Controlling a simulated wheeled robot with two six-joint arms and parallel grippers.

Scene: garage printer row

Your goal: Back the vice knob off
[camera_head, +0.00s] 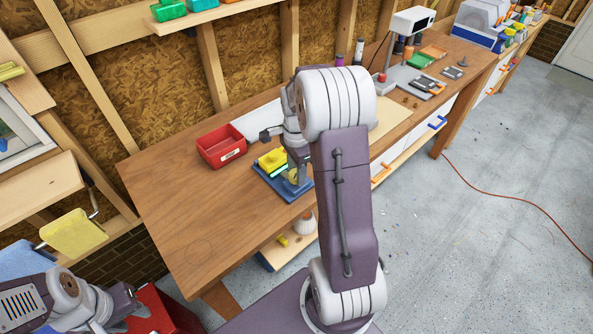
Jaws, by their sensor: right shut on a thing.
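The small vice (266,176) sits on the wooden workbench. It has a flat blue base, and a yellow block (270,159) with a light green strip under it stands on its left side. My right gripper (297,178) reaches down at the vice's right side and is shut on the vice knob. The knob is mostly hidden by the gripper and my right arm, so its turn cannot be seen.
A red bin (221,146) stands left of the vice, near the wall. The workbench (185,205) is clear to the left and front. A grey machine (410,72) with small parts around it stands further right. A red box (160,309) is at the lower left. An orange cable (500,197) crosses the floor.

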